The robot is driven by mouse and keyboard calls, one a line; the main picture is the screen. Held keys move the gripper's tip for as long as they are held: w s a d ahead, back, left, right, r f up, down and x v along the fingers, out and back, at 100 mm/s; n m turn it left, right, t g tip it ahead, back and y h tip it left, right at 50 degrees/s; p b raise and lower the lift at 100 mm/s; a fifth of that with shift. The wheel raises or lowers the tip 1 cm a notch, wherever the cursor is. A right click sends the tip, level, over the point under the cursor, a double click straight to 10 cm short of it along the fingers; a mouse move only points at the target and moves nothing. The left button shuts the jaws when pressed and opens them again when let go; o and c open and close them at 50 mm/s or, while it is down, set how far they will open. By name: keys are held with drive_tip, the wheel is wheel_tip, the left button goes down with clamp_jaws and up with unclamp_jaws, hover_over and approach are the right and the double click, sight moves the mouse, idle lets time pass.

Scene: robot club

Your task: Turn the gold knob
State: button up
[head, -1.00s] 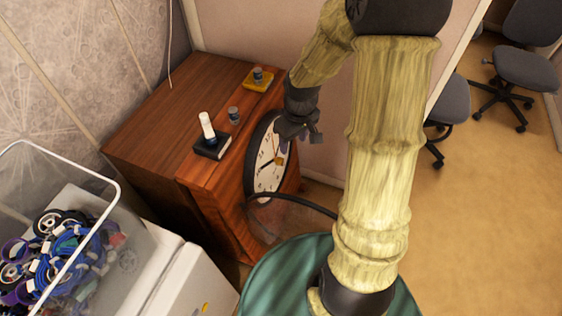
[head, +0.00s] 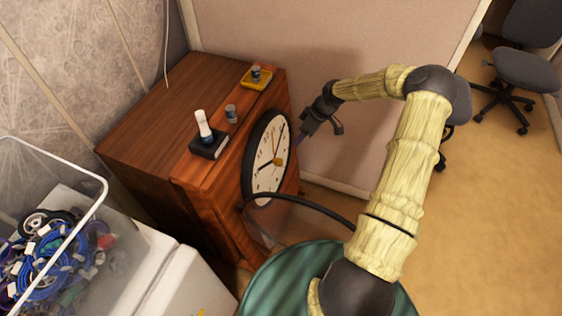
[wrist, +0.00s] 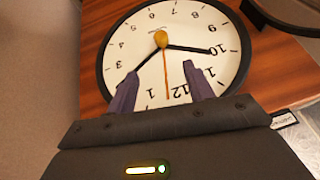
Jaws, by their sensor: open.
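The gold knob (head: 278,161) sits at the centre of a round white clock face (head: 264,175) with a black rim, on the front of a wooden cabinet. In the wrist view the gold knob (wrist: 161,39) is beyond my fingertips, near the top middle, with the black hands around it. My gripper (head: 302,137) is in front of the clock, to the right of the knob in the head view. Its two dark fingers are apart with nothing between them (wrist: 160,80), and a gap separates them from the knob.
The wooden cabinet (head: 150,115) carries a black block with a white-topped item (head: 207,143), a small grey cylinder (head: 231,113) and a yellow tray (head: 257,78). A black hoop (head: 310,204) crosses below the clock. A clear bin (head: 95,200) of parts stands at left.

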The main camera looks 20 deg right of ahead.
drive_tip(key=shift+s+a, duration=0.1)
drive_tip(key=p, duration=0.1)
approach(281, 160)
drive_tip(key=x, duration=1)
drive_tip(key=shift+f, duration=0.1)
drive_tip(key=c, duration=1)
drive_tip(key=shift+o, duration=0.2)
